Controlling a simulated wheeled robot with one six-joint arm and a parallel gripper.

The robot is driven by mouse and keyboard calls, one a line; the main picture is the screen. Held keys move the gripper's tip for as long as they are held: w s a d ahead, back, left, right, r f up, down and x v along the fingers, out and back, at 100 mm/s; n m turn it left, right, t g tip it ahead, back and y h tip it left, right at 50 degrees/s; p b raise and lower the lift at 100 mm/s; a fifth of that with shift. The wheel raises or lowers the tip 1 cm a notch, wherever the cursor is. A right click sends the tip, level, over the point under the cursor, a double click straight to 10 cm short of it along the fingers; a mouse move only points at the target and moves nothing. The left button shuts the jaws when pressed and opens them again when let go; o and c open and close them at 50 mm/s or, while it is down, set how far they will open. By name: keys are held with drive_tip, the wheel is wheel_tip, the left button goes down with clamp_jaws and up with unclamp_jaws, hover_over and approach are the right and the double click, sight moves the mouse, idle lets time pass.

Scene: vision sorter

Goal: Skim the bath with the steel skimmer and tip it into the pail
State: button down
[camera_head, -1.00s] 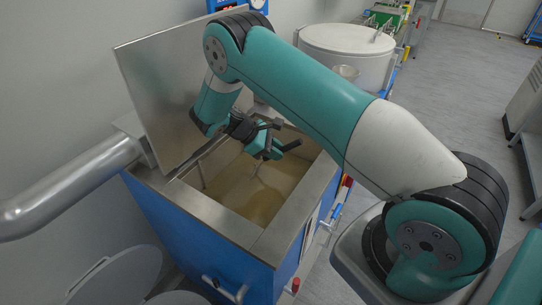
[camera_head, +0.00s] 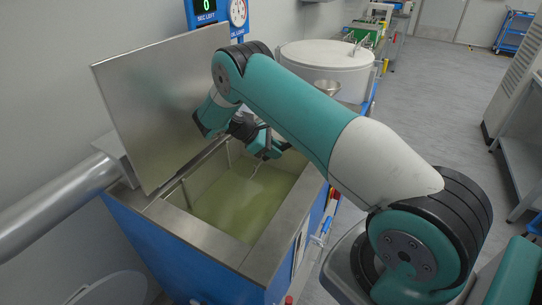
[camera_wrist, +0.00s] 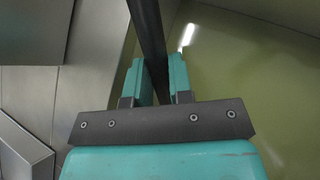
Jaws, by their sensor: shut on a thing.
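The bath (camera_head: 215,245) is a blue-sided vat with a steel rim and yellow-green liquid (camera_head: 240,200) inside. My gripper (camera_head: 262,143) is over the far part of the bath, partly hidden by my arm. In the wrist view my gripper (camera_wrist: 158,85) is shut on a dark bar, which looks like the handle of the skimmer (camera_wrist: 148,30). The skimmer's head is not in the wrist view, and I cannot make it out in the head view. The liquid lies to the right of the bar there. I cannot identify the pail for sure.
A raised steel lid (camera_head: 160,105) stands along the bath's left side. A thick pipe (camera_head: 55,200) is at left. A grey round container (camera_head: 115,290) is at lower left. A display (camera_head: 205,8) reads 0.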

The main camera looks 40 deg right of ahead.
drive_tip(key=shift+w+d, duration=0.15)
drive_tip(key=shift+d, duration=0.3)
drive_tip(key=shift+s+a+p, duration=1.2)
drive_tip(key=shift+s+a, duration=0.7)
drive_tip(key=shift+a, duration=2.8)
wheel_tip(320, 180, up, 30)
drive_tip(key=p, duration=2.1)
drive_tip(key=shift+f+p, duration=0.15)
drive_tip(key=shift+p, duration=0.2)
